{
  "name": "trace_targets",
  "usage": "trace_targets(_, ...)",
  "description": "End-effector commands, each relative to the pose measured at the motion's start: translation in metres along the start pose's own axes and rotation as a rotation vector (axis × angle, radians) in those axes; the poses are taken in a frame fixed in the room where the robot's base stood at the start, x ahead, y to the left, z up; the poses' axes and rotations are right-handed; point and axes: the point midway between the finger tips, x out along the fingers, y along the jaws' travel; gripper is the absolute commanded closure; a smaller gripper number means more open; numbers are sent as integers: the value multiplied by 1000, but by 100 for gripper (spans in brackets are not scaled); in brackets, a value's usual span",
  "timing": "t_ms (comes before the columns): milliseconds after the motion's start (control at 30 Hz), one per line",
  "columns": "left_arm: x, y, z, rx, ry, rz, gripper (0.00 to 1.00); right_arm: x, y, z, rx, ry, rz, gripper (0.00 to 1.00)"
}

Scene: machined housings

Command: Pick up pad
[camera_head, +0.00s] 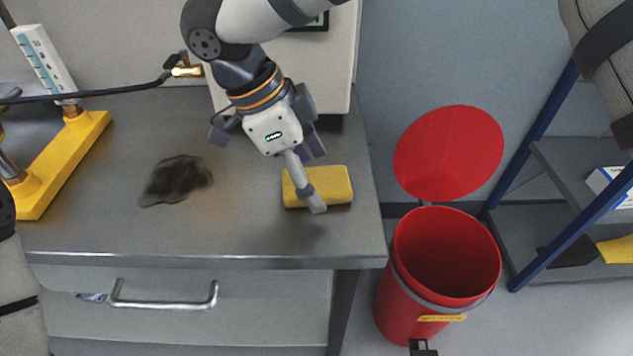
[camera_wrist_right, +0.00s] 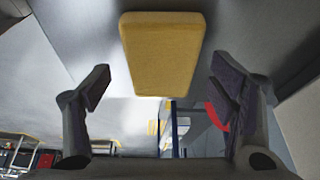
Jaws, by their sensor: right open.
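The yellow pad (camera_head: 332,184) lies flat on the grey metal worktop (camera_head: 110,232), near its right front corner. My right gripper (camera_head: 312,182) reaches down over the pad, and one finger covers part of its left side. In the right wrist view the pad (camera_wrist_right: 162,52) shows whole, ahead of the open fingers of the right gripper (camera_wrist_right: 160,88). The fingers stand wide apart, one to each side of the pad, with nothing between them. Contact with the pad cannot be told. My left gripper is not in view.
A dark smudge (camera_head: 177,181) marks the worktop left of the pad. A yellow-based fixture (camera_head: 65,165) stands at the far left. A red bin (camera_head: 440,262) with its round lid (camera_head: 449,153) raised stands right of the worktop. A shelf rack (camera_head: 565,190) is further right.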

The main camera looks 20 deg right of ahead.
Motion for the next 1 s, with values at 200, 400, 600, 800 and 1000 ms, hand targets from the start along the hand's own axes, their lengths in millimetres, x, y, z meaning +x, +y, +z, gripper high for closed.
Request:
trace_targets(200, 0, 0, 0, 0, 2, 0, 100, 7, 0, 0, 0, -1, -2, 22)
trace_targets(400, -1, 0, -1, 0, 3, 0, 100, 7, 0, 0, 1, -1, -2, 22)
trace_targets(600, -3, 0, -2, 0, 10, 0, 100, 9, 0, 1, 1, -1, -2, 22)
trace_targets(800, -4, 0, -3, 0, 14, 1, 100, 11, 0, 2, 1, -1, -2, 22)
trace_targets(1000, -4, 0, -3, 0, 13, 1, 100, 11, 0, 2, 1, -1, -1, 29)
